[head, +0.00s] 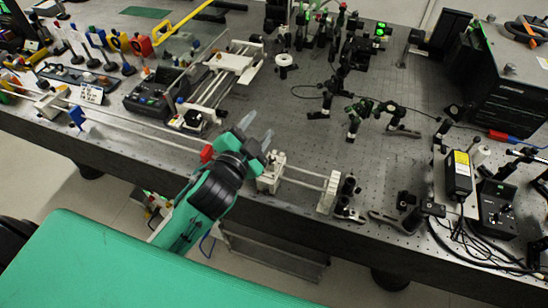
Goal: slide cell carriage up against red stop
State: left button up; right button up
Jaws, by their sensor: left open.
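The red stop (207,153) sits on a long pale double rail (150,133) along the front edge of the bench. A whitish block that looks like the cell carriage (271,174) is on the same rail, to the right of the red stop. There is a gap between them, and my left gripper's wrist partly covers that stretch of rail. My left gripper (257,130) is open and empty, its grey fingers pointing toward the back of the bench. It appears just left of and behind the carriage; I cannot tell whether they touch. My right gripper is not in view.
A pale end support (328,193) carries the rail's right end. A blue piece (77,117) stands at the rail's left part. A dark control box (155,93) and a white-railed frame (222,75) stand behind the rail. Optical mounts (360,110) crowd the back right.

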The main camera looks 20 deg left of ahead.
pick_arm(q)
jog(key=w+d+r+m+t+h, duration=0.25)
jog(key=d+r+m+h, duration=0.25)
jog(key=r+m, duration=0.3)
jog(key=s+d+r+m+g+h, duration=0.4)
jog(key=d+r+m+g+h, duration=0.3)
jog(key=m+h, duration=0.65)
jog(key=m+g+y, duration=1.3)
jog(key=m+y, duration=0.3)
jog(key=m, duration=0.7)
send_near(275, 163)
jog(key=shift+h, duration=0.25)
jog(key=p+x, duration=0.4)
jog(key=x, duration=0.4)
jog(key=shift+a+f, duration=0.15)
jog(key=shift+f, duration=0.4)
